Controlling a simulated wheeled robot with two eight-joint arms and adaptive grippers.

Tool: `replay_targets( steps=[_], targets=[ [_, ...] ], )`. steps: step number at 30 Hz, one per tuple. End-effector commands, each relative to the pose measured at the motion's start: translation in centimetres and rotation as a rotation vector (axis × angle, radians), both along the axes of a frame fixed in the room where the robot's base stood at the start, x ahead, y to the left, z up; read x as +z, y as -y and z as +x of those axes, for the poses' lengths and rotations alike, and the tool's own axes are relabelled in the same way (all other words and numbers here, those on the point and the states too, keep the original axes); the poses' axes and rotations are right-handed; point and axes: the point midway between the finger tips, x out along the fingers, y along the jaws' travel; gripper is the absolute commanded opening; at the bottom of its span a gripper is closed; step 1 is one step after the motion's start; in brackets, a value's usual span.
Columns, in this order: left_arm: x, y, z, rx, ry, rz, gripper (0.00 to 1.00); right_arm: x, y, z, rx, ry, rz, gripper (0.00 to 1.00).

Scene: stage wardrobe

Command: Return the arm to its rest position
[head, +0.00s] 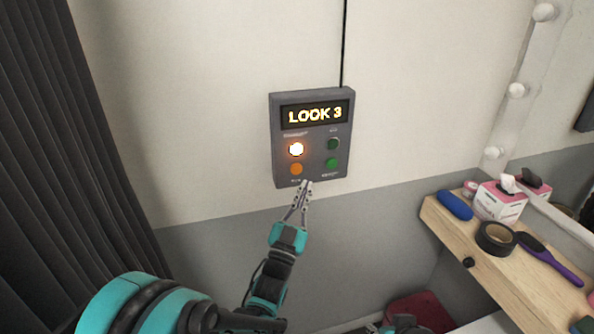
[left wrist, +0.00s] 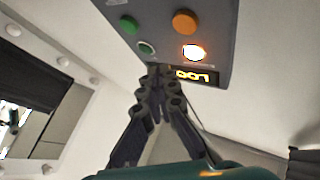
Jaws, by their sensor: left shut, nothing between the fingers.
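My left gripper (head: 304,187) is shut and empty. In the head view its fingertips are at the lower edge of a grey control box on the wall (head: 313,178). The box has a display (head: 315,114) that reads "LOOK 3", a brightly lit button (head: 296,149), an orange button (head: 296,169) and two green buttons. In the left wrist view the closed fingers (left wrist: 158,72) point toward the box (left wrist: 225,65), which appears upside down. Whether the fingertips touch the box cannot be told. My right gripper is not clearly visible.
A wooden shelf (head: 496,279) at the right holds a blue case (head: 454,205), a tissue box (head: 499,203), a roll of black tape (head: 495,239) and a purple brush (head: 549,259). A dark curtain (head: 70,160) hangs at the left. The wall around the box is clear.

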Motion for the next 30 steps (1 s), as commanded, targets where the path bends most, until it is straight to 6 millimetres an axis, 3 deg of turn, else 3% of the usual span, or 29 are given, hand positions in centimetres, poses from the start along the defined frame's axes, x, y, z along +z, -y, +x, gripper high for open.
replay_targets(
  steps=[8, 13, 16, 20, 24, 30],
  targets=[
    [0.0, -1.1, 0.3, 0.022, -0.071, 0.009, 0.00, 0.0, 0.0, 0.0, 0.000, 0.000, 0.000, 0.40],
    [-1.3, -5.2, 0.0, 0.096, -0.327, 0.032, 0.00, 0.0, 0.0, 0.0, 0.000, 0.000, 0.000, 0.40],
    [-3.1, -8.1, -1.8, 0.146, -0.517, 0.040, 0.00, 0.0, 0.0, 0.0, 0.000, 0.000, 0.000, 0.40],
    [-6.3, -11.6, -5.9, 0.206, -0.762, 0.042, 0.00, 0.0, 0.0, 0.0, 0.000, 0.000, 0.000, 0.40],
    [-10.2, -14.8, -12.3, 0.263, -1.027, 0.032, 0.00, 0.0, 0.0, 0.0, 0.000, 0.000, 0.000, 0.40],
    [-15.0, -17.2, -21.5, 0.317, -1.328, 0.012, 0.00, 0.0, 0.0, 0.0, 0.000, 0.000, 0.000, 0.40]
  ],
)
